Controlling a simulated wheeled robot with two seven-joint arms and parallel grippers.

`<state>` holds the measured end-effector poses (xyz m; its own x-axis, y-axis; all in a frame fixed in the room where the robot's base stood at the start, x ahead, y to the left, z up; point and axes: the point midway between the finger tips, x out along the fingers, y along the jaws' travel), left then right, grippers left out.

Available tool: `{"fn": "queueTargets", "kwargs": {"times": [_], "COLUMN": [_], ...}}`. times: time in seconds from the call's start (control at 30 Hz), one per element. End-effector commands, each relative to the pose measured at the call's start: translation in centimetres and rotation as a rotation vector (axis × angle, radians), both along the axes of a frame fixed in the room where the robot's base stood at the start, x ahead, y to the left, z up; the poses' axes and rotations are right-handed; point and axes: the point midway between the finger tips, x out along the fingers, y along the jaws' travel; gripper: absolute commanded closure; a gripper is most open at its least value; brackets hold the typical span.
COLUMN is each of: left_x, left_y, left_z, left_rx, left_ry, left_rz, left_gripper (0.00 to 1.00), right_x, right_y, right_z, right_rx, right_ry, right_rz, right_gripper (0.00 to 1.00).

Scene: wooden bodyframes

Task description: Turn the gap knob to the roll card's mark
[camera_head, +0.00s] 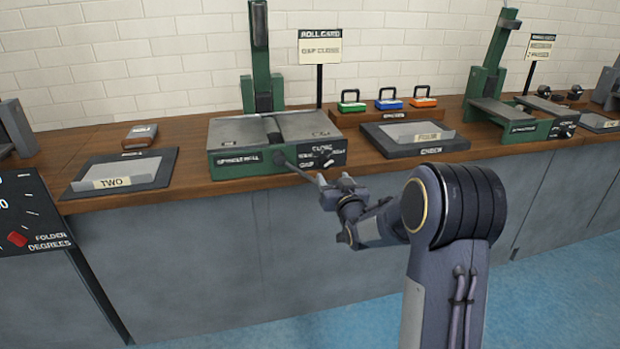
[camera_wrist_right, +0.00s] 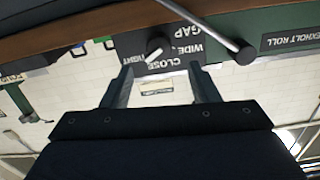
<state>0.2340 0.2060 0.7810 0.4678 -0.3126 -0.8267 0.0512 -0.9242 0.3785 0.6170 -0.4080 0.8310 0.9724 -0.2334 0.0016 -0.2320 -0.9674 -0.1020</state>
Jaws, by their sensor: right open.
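The green roll machine (camera_head: 235,168) stands on the bench with a dark panel at its front right. The gap knob (camera_head: 326,162) is on that panel and shows large in the right wrist view (camera_wrist_right: 157,46), which is upside down. Its white pointer lies between the TIGHT and CLOSE labels there. The roll card (camera_head: 320,45), on a post behind, reads GAP CLOSE. My right gripper (camera_head: 326,184) is open in front of the panel. In the wrist view its fingers (camera_wrist_right: 160,78) point toward the knob, apart from each other with nothing between them. My left gripper is out of view.
A crank handle (camera_head: 300,172) sticks out from the machine's front, just left of the knob. Trays lie on the bench to the left (camera_head: 160,170) and right (camera_head: 455,143). Three coloured padlock-like blocks (camera_head: 389,104) stand behind.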

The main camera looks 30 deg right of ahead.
Motion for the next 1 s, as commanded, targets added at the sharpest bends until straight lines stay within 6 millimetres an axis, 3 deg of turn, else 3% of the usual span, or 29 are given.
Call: {"fn": "queueTargets", "kwargs": {"times": [0.4,0.6,0.83,1.0], "left_x": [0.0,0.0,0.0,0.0], "left_y": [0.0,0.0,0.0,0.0], "left_z": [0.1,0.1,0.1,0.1], "left_rx": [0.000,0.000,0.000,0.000], "left_ry": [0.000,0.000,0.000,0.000], "left_rz": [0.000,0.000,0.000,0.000], "left_gripper": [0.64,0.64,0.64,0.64], "right_x": [5.9,7.1,7.1,7.1], "right_y": [-1.4,-1.7,-1.7,-1.7], "right_z": [0.1,0.1,0.1,0.1], "right_rx": [0.000,0.001,0.002,0.002], "right_ry": [0.001,0.001,0.002,0.001], "right_rz": [0.000,0.000,-0.001,0.000], "right_gripper": [0.45,0.45,0.45,0.68]}}
